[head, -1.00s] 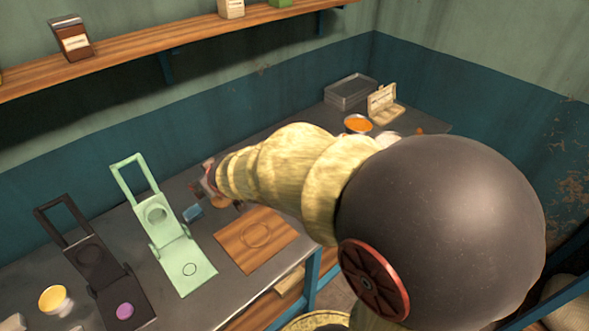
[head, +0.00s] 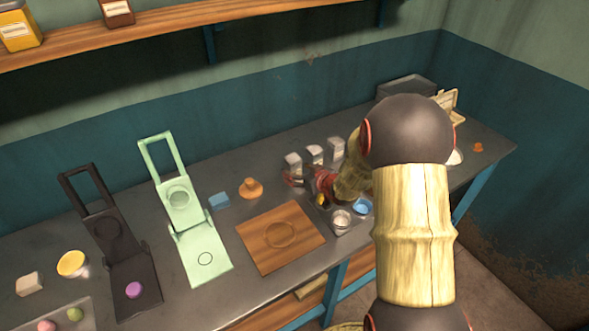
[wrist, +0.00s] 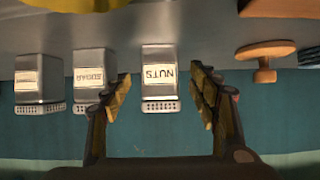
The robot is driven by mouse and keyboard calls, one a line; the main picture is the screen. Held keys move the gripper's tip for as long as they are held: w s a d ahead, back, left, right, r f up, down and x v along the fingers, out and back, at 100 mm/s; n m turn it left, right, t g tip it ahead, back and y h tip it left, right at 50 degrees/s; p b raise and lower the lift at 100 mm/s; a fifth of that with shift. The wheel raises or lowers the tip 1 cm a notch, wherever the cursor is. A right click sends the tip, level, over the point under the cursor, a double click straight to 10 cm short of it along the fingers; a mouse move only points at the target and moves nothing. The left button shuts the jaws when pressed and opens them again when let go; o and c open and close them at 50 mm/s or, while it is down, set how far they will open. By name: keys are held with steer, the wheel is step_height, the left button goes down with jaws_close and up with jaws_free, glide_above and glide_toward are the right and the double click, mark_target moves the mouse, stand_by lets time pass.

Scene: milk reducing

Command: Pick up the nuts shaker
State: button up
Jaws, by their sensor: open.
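The nuts shaker (wrist: 158,70) is a grey metal box with a pale "NUTS" label. It appears upside down in the wrist view because that picture is inverted. In the head view it is the leftmost of three shakers (head: 293,162) standing near the wall. My gripper (wrist: 161,82) is open, with one finger on each side of the nuts shaker in the wrist view. Gaps show on both sides, and I cannot tell how far the shaker reaches between the fingers. In the head view my gripper (head: 291,179) is low in front of this shaker.
A sugar shaker (wrist: 88,75) and another shaker (wrist: 38,78) stand beside it. A wooden board (head: 265,240) lies in front. Small containers (head: 341,221) stand close to my arm.

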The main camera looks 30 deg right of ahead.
mark_target(297, 171)
steer(key=b+x, duration=0.1)
steer(key=x, duration=0.3)
steer(key=shift+w+a+f+b, duration=0.1)
steer(key=shift+f+b, duration=0.1)
steer(key=shift+b, duration=0.1)
steer(key=shift+r, duration=0.1)
steer(key=shift+c, duration=1)
steer(key=c, duration=1.1)
steer(key=shift+c, duration=0.3)
